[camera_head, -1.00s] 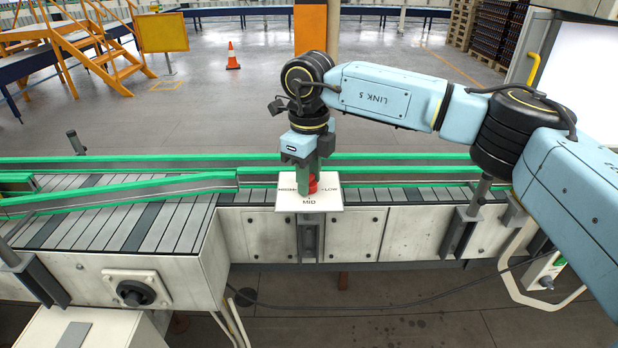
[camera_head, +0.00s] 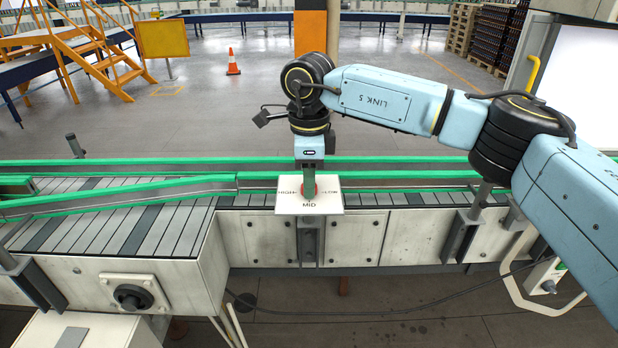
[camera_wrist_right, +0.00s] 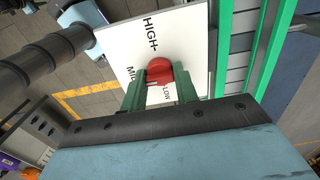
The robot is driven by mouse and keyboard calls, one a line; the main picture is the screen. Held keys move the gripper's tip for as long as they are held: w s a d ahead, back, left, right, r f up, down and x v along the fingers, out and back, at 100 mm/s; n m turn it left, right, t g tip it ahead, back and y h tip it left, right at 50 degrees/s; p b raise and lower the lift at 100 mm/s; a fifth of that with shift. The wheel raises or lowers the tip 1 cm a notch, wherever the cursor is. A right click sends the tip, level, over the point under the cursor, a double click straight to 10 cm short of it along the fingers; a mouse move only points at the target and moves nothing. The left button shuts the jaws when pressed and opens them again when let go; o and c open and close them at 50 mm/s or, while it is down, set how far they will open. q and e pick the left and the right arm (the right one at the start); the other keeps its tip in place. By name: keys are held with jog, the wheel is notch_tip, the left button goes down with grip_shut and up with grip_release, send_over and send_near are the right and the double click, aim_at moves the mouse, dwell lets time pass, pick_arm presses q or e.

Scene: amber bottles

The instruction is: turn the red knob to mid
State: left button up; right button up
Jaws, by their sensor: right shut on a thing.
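The red knob (camera_head: 316,188) sits on a white plate (camera_head: 328,208) on the front side of the conveyor. The plate reads HIGH at the left, LOW at the right and MID at the front. My right gripper (camera_head: 309,190) points down and is shut on the knob, hiding much of it in the head view. In the right wrist view the red knob (camera_wrist_right: 180,72) shows between the two green fingers of my right gripper (camera_wrist_right: 162,80). I cannot make out the knob's pointer. My left gripper is not in view.
The conveyor's green rails (camera_head: 400,160) run just behind the plate. A black rotary switch (camera_head: 133,297) is on the conveyor's front at the lower left. A metal bracket (camera_head: 308,242) stands below the plate. The floor behind the conveyor is mostly clear.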

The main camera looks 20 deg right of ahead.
dwell(0.3)
jog(key=o, duration=1)
jog(key=shift+c, duration=0.2)
jog(key=shift+r, duration=0.1)
notch_tip(320, 180, up, 13)
jog(key=shift+r, duration=0.15)
